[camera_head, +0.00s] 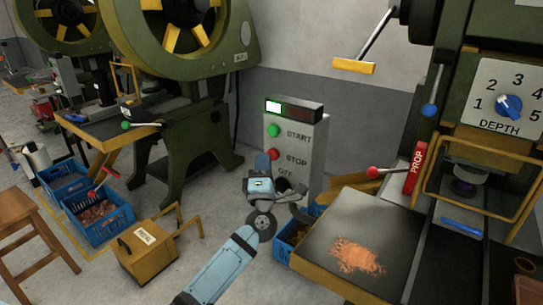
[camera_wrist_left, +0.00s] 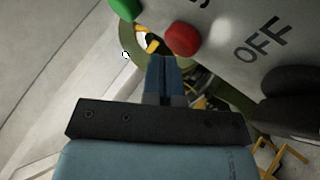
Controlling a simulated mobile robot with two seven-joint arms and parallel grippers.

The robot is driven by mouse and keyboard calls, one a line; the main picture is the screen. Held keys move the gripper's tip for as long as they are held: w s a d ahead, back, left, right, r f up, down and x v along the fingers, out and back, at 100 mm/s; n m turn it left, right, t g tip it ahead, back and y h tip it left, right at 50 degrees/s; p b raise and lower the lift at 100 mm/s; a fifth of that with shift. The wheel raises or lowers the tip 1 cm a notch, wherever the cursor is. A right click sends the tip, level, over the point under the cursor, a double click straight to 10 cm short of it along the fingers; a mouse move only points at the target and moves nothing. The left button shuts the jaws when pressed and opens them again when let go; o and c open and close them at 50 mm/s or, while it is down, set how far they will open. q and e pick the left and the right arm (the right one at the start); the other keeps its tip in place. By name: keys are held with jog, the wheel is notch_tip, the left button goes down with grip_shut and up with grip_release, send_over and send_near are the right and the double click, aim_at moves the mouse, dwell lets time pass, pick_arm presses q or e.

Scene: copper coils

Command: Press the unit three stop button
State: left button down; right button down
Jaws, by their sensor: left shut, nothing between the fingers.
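The grey control box (camera_head: 309,160) stands in the middle of the head view. It carries a green START button (camera_head: 273,131) and, below it, a red STOP button (camera_head: 273,154). My left gripper (camera_head: 263,160) is shut and empty, raised in front of the box, with its tips close to the red button. In the left wrist view the shut fingers (camera_wrist_left: 160,68) point at the red button (camera_wrist_left: 183,39), just short of it in the picture. I cannot tell if they touch. A dark knob (camera_wrist_left: 290,88) sits by the word OFF. My right gripper is not in view.
A metal-topped table (camera_head: 390,235) with copper scraps stands at the right, beside a green press with a DEPTH dial (camera_head: 509,106). A yellow box (camera_head: 146,252) and blue crates (camera_head: 97,215) are on the floor at the left. A blue bin (camera_head: 285,245) is below the control box.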

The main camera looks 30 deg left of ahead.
pick_arm(q)
jog(key=shift+w, duration=0.5)
dwell(0.4)
jog(key=shift+s, duration=0.1)
jog(key=shift+s+p, duration=0.4)
jog(key=shift+s, duration=0.4)
jog(key=s+p, duration=0.1)
jog(key=s, duration=0.4)
jog(key=shift+a+p, duration=0.2)
jog(key=shift+p, duration=0.2)
dwell(0.6)
